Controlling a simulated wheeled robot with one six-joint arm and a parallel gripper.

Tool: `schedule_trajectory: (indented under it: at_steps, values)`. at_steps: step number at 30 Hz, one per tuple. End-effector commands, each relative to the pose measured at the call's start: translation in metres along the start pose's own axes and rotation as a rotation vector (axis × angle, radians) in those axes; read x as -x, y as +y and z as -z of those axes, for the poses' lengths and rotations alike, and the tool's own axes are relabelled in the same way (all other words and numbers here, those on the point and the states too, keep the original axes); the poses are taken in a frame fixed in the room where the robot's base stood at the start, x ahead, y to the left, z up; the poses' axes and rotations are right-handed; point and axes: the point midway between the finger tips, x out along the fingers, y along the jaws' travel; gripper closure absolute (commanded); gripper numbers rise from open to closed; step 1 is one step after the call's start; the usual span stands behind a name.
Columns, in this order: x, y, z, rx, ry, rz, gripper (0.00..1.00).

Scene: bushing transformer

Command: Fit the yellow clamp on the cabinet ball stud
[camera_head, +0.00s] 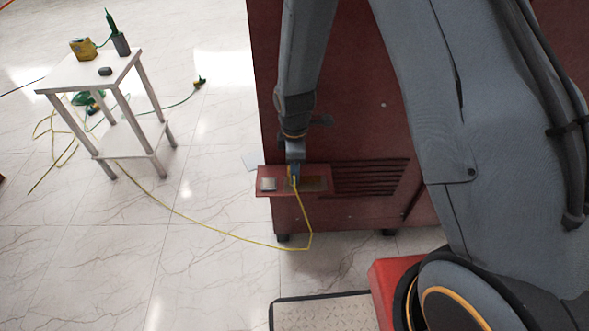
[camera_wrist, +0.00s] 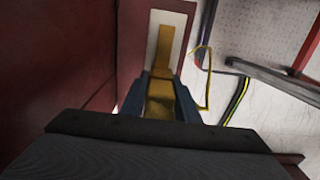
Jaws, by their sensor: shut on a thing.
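The dark red cabinet (camera_head: 350,110) stands behind my arm, with a small red ledge (camera_head: 264,193) low on its front. My gripper (camera_head: 294,176) is over this ledge. In the wrist view my gripper (camera_wrist: 160,98) is shut on the yellow clamp (camera_wrist: 160,92), with blue-grey fingers on both sides of it. A yellow bar in line with the clamp extends over a pale panel with a red border (camera_wrist: 184,12). A yellow cable (camera_head: 302,215) hangs from the gripper area. The clamp is mostly hidden in the head view. I cannot make out the ball stud.
A grey square plate (camera_head: 268,184) lies on the ledge's left part. Dark vent slots (camera_head: 370,177) are to its right. The cable runs over the floor toward a white table (camera_head: 85,72) holding a yellow device (camera_head: 83,49). The tiled floor between is mostly clear.

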Motion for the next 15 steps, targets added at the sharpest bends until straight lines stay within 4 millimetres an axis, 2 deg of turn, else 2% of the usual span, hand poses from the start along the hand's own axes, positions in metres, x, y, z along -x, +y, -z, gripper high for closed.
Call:
schedule_trajectory:
  at_steps: [15]
  values:
    - [-0.0056,0.0003,0.0002,0.000,0.000,-0.001,0.94]
